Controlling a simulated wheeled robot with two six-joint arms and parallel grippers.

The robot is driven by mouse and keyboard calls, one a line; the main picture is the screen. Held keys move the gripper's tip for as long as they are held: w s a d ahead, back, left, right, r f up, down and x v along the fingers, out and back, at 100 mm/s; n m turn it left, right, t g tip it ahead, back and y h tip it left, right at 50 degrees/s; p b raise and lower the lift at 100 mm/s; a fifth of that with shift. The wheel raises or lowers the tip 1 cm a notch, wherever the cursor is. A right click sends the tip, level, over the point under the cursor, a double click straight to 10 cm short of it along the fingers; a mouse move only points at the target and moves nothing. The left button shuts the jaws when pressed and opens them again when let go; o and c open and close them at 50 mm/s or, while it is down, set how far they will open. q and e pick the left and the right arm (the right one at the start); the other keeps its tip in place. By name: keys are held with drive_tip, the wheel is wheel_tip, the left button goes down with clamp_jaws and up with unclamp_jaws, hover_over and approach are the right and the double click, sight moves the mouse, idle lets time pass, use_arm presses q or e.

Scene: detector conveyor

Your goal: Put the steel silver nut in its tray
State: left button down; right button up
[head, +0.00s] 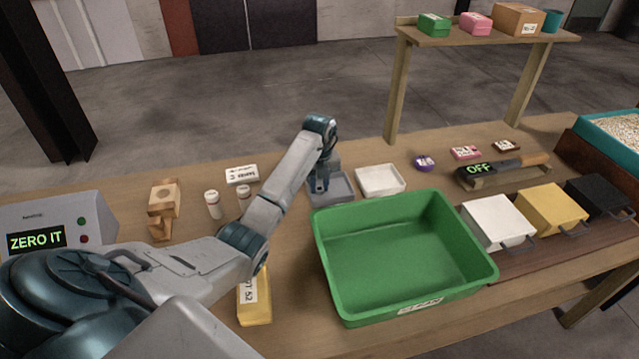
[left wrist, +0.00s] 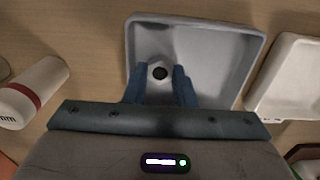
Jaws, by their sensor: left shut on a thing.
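The steel nut (left wrist: 159,60) shows in the left wrist view as a small pale ring with a dark hole, between the fingertips of my left gripper (left wrist: 159,82). The gripper is shut on it. Fingers and nut are over the grey tray (left wrist: 218,40); I cannot tell whether the nut touches its floor. In the head view, my left gripper (head: 321,192) reaches down at the left part of the grey tray (head: 343,188), and the nut is hidden there. My right gripper is not in view.
A white tray (head: 380,180) stands right of the grey one. A large green bin (head: 400,262) is in front. A tool marked OFF (head: 490,170) lies on a rack to the right.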

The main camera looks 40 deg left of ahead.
sight(320, 188)
use_arm(q)
drive_tip(key=shift+w+f, duration=0.1)
drive_tip(key=shift+f, duration=0.1)
drive_tip(key=c, duration=1.5)
unclamp_jaws()
drive_tip(key=shift+r, duration=0.1)
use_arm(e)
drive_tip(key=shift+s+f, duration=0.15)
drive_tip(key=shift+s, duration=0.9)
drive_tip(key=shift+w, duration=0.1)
